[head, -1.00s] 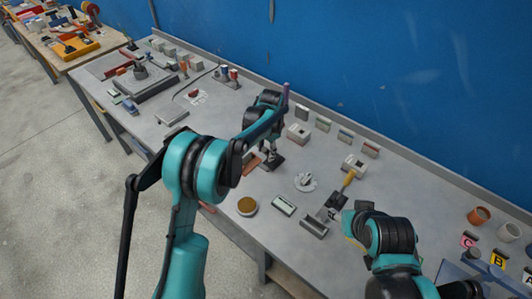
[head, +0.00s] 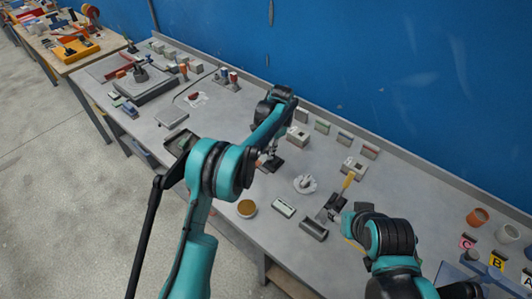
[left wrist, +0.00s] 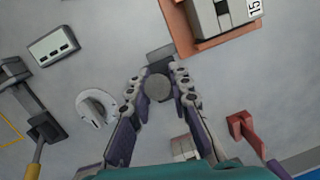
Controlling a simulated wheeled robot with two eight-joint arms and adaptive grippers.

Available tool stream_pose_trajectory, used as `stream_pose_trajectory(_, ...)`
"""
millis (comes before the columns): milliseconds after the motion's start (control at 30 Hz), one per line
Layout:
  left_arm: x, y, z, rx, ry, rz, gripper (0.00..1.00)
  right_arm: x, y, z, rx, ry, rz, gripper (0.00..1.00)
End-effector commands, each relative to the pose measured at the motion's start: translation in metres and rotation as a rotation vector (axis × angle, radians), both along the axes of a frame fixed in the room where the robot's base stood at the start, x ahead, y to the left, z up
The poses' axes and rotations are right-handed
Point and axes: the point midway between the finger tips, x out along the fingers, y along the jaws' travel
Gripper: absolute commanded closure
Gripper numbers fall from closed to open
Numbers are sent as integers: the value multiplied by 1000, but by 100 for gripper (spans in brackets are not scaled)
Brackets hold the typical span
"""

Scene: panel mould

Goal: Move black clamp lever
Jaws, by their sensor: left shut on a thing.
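My left gripper (left wrist: 158,92) is shut on a dark, round-topped piece (left wrist: 158,85), which looks like the black clamp lever. In the left wrist view its two fingers sit on either side of the round top, and a dark grey block (left wrist: 160,54) shows just beyond it. In the head view my left gripper (head: 270,153) points down over a small black base (head: 272,164) on the bench. The lever itself is mostly hidden there. My right gripper (head: 338,217) is low over the bench beside a dark part with a yellow handle (head: 348,181); its jaw state is unclear.
In the left wrist view an orange-brown tray (left wrist: 182,30) and a red bracket (left wrist: 243,128) flank the left gripper.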

Motion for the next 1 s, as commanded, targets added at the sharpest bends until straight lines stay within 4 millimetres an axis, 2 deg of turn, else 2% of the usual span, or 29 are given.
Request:
stream_pose_trajectory(300, 17, -11, 6, 97, 131, -1, 100, 0, 0, 12, 0, 0, 0, 51)
stream_pose_trajectory(833, 17, -13, 6, 125, 168, 0, 100, 0, 0, 14, 0, 0, 0, 51)
stream_pose_trajectory(867, 17, -13, 6, 125, 168, 0, 73, 0, 0, 14, 0, 0, 0, 51)
stream_pose_trajectory(900, 17, -13, 6, 125, 168, 0, 62, 0, 0, 14, 0, 0, 0, 51)
stream_pose_trajectory(933, 17, -13, 6, 125, 168, 0, 59, 0, 0, 14, 0, 0, 0, 51)
stream_pose_trajectory(1000, 17, -13, 6, 124, 169, 0, 59, 0, 0, 14, 0, 0, 0, 51)
